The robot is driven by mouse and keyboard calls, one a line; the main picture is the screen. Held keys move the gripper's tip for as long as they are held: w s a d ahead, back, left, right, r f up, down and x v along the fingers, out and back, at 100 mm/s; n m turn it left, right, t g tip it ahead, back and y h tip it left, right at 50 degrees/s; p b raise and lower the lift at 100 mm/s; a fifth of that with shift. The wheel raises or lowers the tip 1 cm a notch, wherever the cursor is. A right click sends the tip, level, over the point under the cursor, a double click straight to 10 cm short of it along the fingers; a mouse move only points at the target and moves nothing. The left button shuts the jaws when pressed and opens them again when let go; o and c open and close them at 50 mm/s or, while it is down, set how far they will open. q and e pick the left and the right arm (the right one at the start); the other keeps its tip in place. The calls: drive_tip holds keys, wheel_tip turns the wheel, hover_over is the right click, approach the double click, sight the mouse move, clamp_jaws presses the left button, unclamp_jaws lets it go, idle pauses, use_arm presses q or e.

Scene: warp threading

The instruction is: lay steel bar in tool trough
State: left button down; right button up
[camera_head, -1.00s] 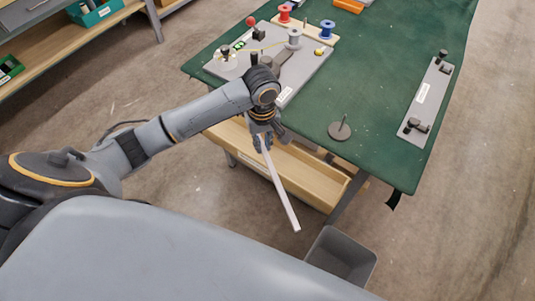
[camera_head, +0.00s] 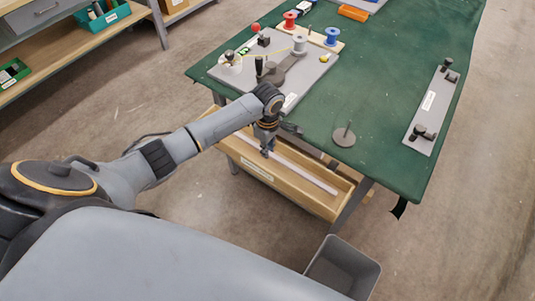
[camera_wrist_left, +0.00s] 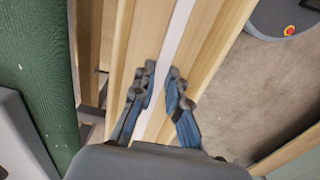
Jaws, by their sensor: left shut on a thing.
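The steel bar (camera_head: 309,177) is a long pale strip, lined up lengthwise with the tool trough. The tool trough (camera_head: 300,199) is a long wooden tray along the near edge of the green table. My left gripper (camera_head: 267,153) points down over the trough and is shut on the bar. In the left wrist view the bar (camera_wrist_left: 180,28) runs between the blue-grey fingers (camera_wrist_left: 163,92), with the wooden trough around it. I cannot tell whether the bar touches the trough floor. My right gripper is not in view.
The green table (camera_head: 375,95) carries a grey board (camera_head: 225,72) with spools, a round base with a pin (camera_head: 343,137) and a grey plate with clamps (camera_head: 431,110). A grey bin (camera_head: 343,268) stands on the floor near the trough's right end.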

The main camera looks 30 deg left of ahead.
use_arm(q)
drive_tip(key=shift+f, duration=1.5)
drive_tip(key=c, duration=1.7)
unclamp_jaws()
drive_tip(key=shift+s+f, duration=0.1)
drive_tip(key=shift+f, duration=0.05)
drive_tip(key=shift+c, duration=0.2)
drive_tip(key=o, duration=0.4)
wheel_tip(320, 180, up, 12)
drive_tip(key=shift+r, duration=0.15)
